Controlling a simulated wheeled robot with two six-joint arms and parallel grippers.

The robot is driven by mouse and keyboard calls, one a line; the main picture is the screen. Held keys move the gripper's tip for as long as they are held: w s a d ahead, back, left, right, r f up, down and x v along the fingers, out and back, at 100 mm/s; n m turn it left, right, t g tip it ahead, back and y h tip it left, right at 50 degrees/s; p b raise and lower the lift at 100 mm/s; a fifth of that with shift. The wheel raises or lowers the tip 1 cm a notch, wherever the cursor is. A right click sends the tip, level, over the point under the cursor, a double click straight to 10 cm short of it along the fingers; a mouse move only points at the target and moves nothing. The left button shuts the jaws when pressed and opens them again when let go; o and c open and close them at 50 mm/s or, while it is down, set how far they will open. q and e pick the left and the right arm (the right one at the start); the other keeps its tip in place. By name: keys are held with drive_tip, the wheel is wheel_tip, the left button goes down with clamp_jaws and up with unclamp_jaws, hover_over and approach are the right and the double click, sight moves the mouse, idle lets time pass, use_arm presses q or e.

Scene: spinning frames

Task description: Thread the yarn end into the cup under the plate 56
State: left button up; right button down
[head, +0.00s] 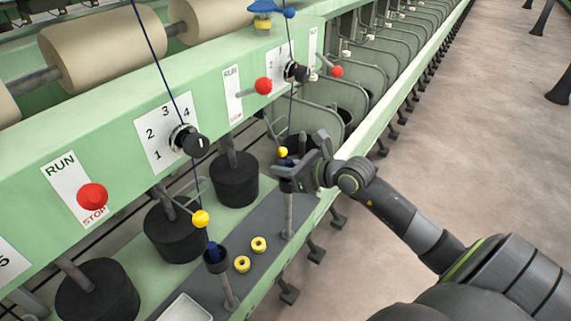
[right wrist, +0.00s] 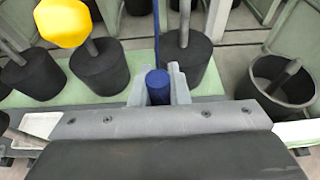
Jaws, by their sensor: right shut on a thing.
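My right gripper (head: 287,178) is shut on a blue yarn end (right wrist: 158,85), which stands upright between the fingers in the right wrist view. Its blue yarn (right wrist: 156,35) runs straight up. In the head view a yellow bead (head: 283,152) is just above the fingers. A grey post (head: 288,217) stands under the gripper; whether a cup tops it is hidden. At the nearer place, a dark cup (head: 215,259) on a post has a blue end (head: 213,249) at its mouth, below a yellow bead (head: 201,218). I cannot read 56 on any plate. My left gripper is not in view.
Two yellow rings (head: 259,244) and a white tray (head: 187,308) lie on the grey shelf (head: 262,222). Black cans (head: 234,180) stand behind. Red knobs (head: 92,196) and black dials (head: 190,141) stick out of the green panel.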

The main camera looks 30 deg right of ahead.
drive_tip(key=shift+f, duration=0.4)
drive_tip(key=c, duration=1.3)
unclamp_jaws()
drive_tip(key=p+v, duration=0.7)
drive_tip(key=v, duration=1)
drive_tip(key=shift+s+r+p, duration=0.15)
drive_tip(key=shift+s+p, duration=0.05)
drive_tip(key=shift+p, duration=0.2)
